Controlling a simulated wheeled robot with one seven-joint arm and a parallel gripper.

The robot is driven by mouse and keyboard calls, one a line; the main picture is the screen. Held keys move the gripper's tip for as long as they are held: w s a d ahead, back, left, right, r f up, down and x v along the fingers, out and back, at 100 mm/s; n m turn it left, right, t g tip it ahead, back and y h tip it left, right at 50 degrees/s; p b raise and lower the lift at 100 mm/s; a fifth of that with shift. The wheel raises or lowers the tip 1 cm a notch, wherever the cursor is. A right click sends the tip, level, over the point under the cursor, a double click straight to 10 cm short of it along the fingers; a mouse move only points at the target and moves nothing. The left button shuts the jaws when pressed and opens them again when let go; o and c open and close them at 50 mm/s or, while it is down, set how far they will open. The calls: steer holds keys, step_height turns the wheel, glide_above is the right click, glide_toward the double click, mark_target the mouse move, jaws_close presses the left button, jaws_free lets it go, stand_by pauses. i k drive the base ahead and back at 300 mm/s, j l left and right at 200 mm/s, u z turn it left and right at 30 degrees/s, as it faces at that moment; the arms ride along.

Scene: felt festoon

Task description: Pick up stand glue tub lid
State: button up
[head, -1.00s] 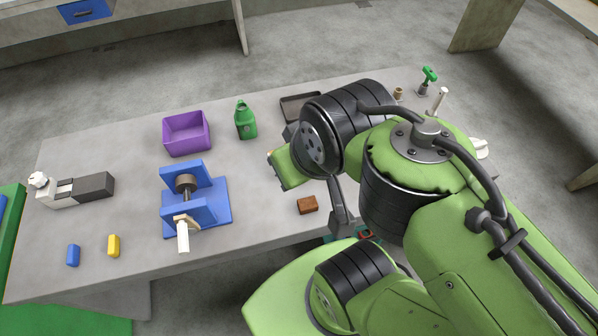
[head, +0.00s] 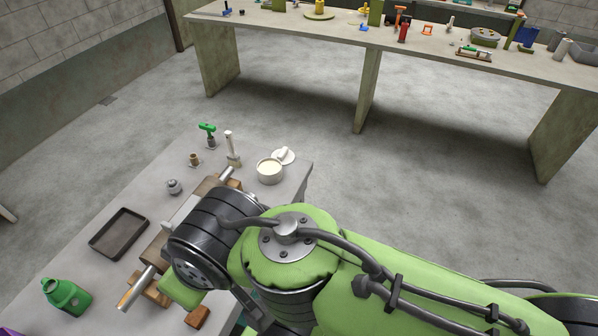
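A white round tub (head: 270,172) with a pale cream top surface stands near the far right corner of the grey table in the head view. A white lid-like disc with a raised knob (head: 284,155) lies just behind and right of it, beside the tub rather than over it. It is partly hidden by the tub's rim. My green and black arm spans the lower middle of the view, in front of the tub. My gripper's fingertips cannot be made out; the arm hides that area.
On the table stand a green-handled tool (head: 208,130), a white upright stick (head: 231,147), a small grey weight (head: 174,187), a dark tray (head: 119,233), a green bottle (head: 66,296) and a brown block (head: 197,316). A long bench (head: 420,45) stands behind, across open floor.

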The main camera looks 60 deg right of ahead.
mark_target(287, 157)
steer(key=z, duration=1.8)
